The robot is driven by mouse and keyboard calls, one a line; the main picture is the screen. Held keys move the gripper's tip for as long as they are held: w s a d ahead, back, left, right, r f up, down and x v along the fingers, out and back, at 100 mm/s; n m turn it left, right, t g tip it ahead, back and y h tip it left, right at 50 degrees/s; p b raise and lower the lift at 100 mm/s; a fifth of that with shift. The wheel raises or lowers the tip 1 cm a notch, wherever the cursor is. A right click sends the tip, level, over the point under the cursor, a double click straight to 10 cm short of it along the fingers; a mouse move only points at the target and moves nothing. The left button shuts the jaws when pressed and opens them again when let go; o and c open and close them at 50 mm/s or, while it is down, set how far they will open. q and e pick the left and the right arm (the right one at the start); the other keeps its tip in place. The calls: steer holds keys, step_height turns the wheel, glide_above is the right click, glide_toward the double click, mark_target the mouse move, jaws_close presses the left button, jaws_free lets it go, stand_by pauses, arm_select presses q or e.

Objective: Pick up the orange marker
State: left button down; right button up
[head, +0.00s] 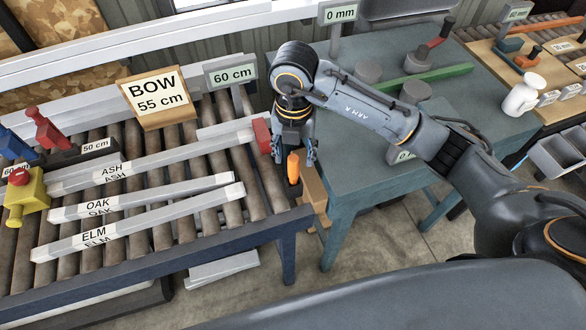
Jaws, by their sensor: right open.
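The gripper is open. I cannot tell whether a finger touches the marker. What the marker's lower end rests on is hard to make out. My left gripper is out of view.
On the roller table (183,222) lie pale strips labelled ASH (150,160), OAK (150,203) and ELM (140,226). A red block (262,135) and a 60 cm sign (231,72) are close left of my gripper. The green-grey bench (345,165) is to the right.

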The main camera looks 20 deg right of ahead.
mark_target(294, 169)
steer(key=shift+f, duration=0.65)
steer(key=shift+f+p, duration=0.25)
steer(key=shift+p, duration=0.1)
step_height(294, 169, down, 4)
steer(key=shift+r+p, duration=0.15)
steer(key=shift+p, duration=0.7)
steer(key=shift+w+f, duration=0.1)
steer(key=shift+f, duration=0.4)
jaws_close()
